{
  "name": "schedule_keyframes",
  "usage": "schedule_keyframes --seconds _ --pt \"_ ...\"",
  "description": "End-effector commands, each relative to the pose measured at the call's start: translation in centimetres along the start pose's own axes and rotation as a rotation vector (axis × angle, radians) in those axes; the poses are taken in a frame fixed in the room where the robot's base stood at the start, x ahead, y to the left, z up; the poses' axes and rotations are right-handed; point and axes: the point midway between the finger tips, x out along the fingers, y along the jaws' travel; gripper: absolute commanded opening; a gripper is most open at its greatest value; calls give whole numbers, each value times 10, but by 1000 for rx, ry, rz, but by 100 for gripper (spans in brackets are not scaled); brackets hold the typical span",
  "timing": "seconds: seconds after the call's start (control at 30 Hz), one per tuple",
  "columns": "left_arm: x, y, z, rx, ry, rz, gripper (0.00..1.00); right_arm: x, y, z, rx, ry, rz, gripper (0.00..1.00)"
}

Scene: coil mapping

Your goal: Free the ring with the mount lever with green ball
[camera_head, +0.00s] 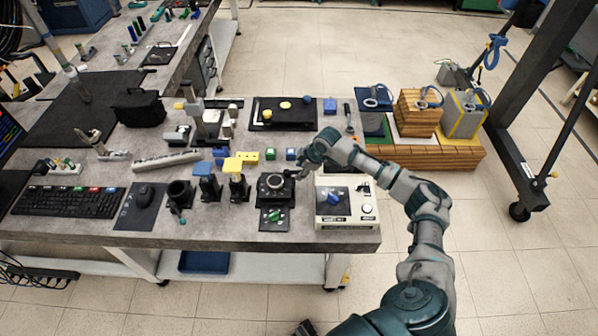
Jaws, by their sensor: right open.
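A dark square mount with a round ring (275,186) on top stands near the front edge of the table. A small green part (275,215), possibly the lever's green ball, shows on a dark plate at the mount's front. My right gripper (296,174) is open at the right side of the mount, close to the ring's height. Its fingers are small in the picture, and I cannot tell whether they touch the mount. My left gripper is not in view.
A white control box (346,205) with a blue knob stands just right of the mount. A black tray (283,113) lies behind.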

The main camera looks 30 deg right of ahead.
Motion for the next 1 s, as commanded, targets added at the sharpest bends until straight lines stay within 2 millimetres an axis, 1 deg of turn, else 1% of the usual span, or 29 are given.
schedule_keyframes --seconds 0.03,0.17,0.33,0.47,0.5,0.57,0.6,0.63,1.0 --pt "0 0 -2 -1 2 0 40 7 1 2 3 -2 -2 43" --pt "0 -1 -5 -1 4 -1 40 16 2 3 3 0 -2 43" --pt "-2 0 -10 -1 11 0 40 18 1 3 1 -1 0 43" --pt "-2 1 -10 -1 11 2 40 17 0 1 0 -2 1 43" --pt "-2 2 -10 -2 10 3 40 17 0 0 0 -3 1 33" --pt "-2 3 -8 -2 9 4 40 17 -1 -1 0 -4 2 18" --pt "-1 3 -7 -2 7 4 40 17 -1 -2 -1 -4 2 8" --pt "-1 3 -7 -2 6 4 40 17 -1 -2 -1 -4 2 1" --pt "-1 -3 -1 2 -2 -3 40 17 0 0 -1 2 -2 0"
